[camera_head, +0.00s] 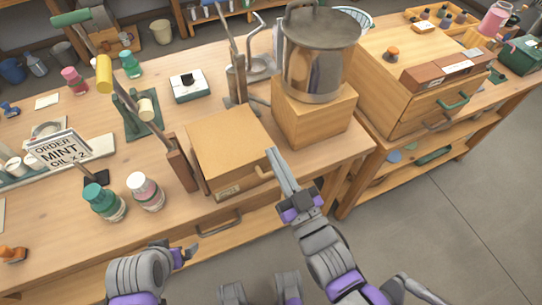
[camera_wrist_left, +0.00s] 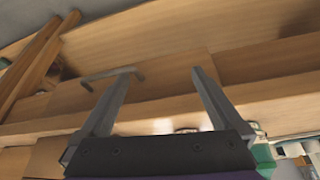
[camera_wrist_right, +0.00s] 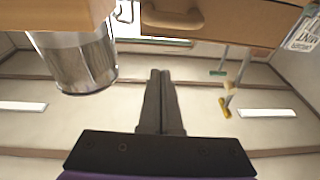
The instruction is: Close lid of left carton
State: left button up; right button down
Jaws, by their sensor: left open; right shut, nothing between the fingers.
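A tan box (camera_head: 228,140), the nearest match to a carton, sits at the bench's front edge in the head view. Its flat top looks down over the body; I cannot tell whether a gap is left. Its front has a label and a rounded handle (camera_head: 265,172), also seen in the right wrist view (camera_wrist_right: 172,18). No other carton is clear. My right gripper (camera_head: 271,152) is shut and empty, its tips near the box's front right corner. My left gripper (camera_head: 187,254) is open and empty in front of the bench; its spread fingers show in the left wrist view (camera_wrist_left: 163,70).
A metal pot (camera_head: 318,60) stands on a wooden block (camera_head: 312,112) right of the box. A wooden post (camera_head: 181,165) stands close on its left. The floor (camera_head: 430,240) at right is clear.

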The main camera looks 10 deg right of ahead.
pick_arm(q)
notch_tip(320, 180, down, 12)
jog(key=b, duration=0.8)
jog(key=shift+w+r, duration=0.25)
jog(key=shift+w, duration=0.2)
pick_arm(e)
notch_tip(320, 180, down, 6)
jog(key=s+t, duration=0.1)
jog(key=t, duration=0.2)
jog(key=shift+s+d+f+y, duration=0.15)
jog(key=shift+s+d+y, duration=0.05)
jog(key=shift+y, duration=0.2)
pick_arm(q)
jog(key=shift+r, duration=0.1)
